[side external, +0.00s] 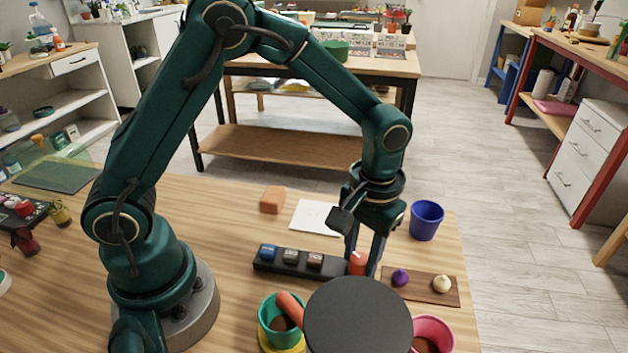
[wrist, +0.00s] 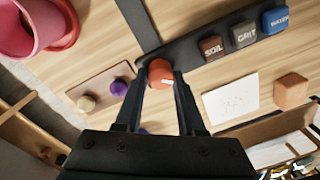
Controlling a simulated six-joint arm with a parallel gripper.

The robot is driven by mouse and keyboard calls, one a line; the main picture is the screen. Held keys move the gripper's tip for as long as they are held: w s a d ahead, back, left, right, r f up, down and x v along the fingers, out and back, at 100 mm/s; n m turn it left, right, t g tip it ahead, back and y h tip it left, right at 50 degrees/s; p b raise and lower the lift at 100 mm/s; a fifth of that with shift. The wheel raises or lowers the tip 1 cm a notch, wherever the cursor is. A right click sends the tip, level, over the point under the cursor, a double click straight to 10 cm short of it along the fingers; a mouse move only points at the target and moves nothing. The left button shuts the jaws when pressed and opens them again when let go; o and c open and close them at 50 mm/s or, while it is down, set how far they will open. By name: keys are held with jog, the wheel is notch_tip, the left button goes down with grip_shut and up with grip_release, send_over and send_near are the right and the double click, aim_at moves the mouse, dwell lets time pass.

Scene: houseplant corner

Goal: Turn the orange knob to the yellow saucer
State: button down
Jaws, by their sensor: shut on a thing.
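The orange knob (side external: 357,262) sits at the right end of a black panel (side external: 278,266). My gripper (side external: 363,262) points down with its fingers around the knob, shut on it. In the wrist view the orange knob (wrist: 160,73) shows between the fingertips, with a small pale mark on its face. The yellow saucer (side external: 300,346) is under a green pot (side external: 268,318) at the bottom of the side view, partly cut off and partly hidden. I cannot see the yellow saucer in the wrist view.
Blue, grey and brown labelled blocks (side external: 290,256) sit along the panel. A dark round disc (side external: 358,318) hides table in front. A pink pot (side external: 433,332), a board (side external: 420,287) with purple and cream bulbs, a blue cup (side external: 426,220), white paper (side external: 315,217) and an orange-brown block (side external: 272,199) surround it.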

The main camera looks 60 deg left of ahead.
aim_at(363, 258)
jog(key=shift+r, duration=0.1)
jog(key=c, duration=0.5)
grip_release()
jog(key=shift+d+r, duration=0.1)
jog(key=shift+r, duration=2.45)
